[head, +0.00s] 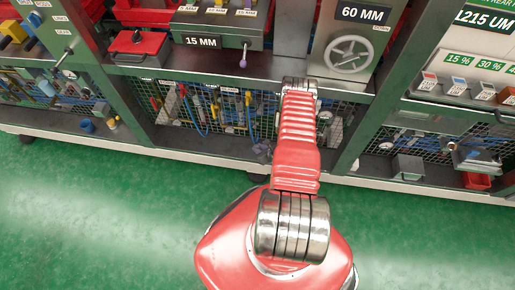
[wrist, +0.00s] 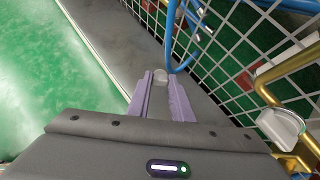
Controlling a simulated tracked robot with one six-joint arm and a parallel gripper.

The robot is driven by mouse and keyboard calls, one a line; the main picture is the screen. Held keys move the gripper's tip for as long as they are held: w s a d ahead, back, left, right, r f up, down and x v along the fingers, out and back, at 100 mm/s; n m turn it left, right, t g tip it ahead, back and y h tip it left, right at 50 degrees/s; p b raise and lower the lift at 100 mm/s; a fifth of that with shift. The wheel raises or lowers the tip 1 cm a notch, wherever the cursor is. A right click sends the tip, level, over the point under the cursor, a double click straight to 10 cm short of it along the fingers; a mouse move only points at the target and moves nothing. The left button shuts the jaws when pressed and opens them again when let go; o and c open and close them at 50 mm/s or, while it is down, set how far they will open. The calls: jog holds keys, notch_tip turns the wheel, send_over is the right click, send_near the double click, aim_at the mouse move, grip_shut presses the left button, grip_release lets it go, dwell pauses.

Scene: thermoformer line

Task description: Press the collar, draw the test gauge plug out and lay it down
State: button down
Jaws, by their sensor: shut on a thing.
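In the wrist view my gripper (wrist: 161,88) has two pale purple fingers, closed on a small pale grey round piece, which I take for the test gauge plug (wrist: 160,75). Only its rounded end shows between the fingertips. A blue hose (wrist: 174,40) loops down close beside the right fingertip; I cannot tell whether it joins the plug. The fingers are over the grey ledge along the wire mesh. In the head view my red arm hides most of the gripper; a purple bit (head: 262,149) left of the arm looks like its fingers. I cannot make out the collar.
A brass pipe with a pale fitting (wrist: 281,127) stands at the right in the wrist view. Wire mesh (wrist: 240,62) runs along the right, with green floor (wrist: 50,80) at the left. A handwheel (head: 349,54) is above right in the head view.

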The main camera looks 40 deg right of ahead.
jog(key=shift+f, duration=1.25)
jog(key=c, duration=1.5)
grip_release()
jog(key=v, duration=1.3)
jog(key=shift+s+r, duration=0.25)
